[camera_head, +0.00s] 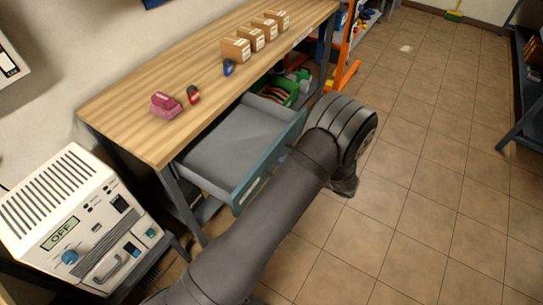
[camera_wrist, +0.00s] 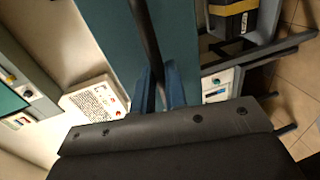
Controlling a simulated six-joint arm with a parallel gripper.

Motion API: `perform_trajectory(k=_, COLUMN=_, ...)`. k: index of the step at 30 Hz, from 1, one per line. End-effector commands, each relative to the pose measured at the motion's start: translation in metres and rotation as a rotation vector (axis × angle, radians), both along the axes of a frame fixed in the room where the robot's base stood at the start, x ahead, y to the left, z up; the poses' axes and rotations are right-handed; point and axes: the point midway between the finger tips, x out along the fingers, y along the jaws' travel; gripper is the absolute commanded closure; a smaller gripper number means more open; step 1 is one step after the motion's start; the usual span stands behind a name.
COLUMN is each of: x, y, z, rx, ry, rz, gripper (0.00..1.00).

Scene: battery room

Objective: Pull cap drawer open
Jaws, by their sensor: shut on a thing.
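The drawer (camera_head: 225,140) under the wooden workbench stands pulled out, with a grey, empty-looking inside and a teal front (camera_head: 250,184). The teal front also fills the upper middle of the wrist view (camera_wrist: 105,35). A dark bar handle (camera_wrist: 146,35) runs down across it. My gripper (camera_wrist: 159,85) has its blue fingers shut on this handle, one on each side. In the head view my dark arm covers part of the drawer front, and the fingers and handle are hidden.
The workbench top (camera_head: 150,115) holds a pink object (camera_head: 166,105), small red and blue items and several cardboard boxes. A white charger unit (camera_head: 75,225) reading OFF stands at the left. An orange frame (camera_head: 345,60) stands beyond the bench. The tiled floor (camera_head: 430,180) at right is clear.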

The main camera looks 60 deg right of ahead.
Motion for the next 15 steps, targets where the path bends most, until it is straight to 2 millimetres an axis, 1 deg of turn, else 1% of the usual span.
perform_trajectory(k=1, x=-0.007, y=-0.001, z=0.000, rx=-0.001, ry=0.000, rz=-0.003, gripper=1.00)
perform_trajectory(k=6, x=-0.019, y=0.000, z=0.000, rx=-0.001, ry=0.000, rz=-0.001, gripper=1.00)
perform_trajectory(k=15, x=-0.021, y=-0.001, z=0.000, rx=-0.001, ry=0.000, rz=-0.001, gripper=1.00)
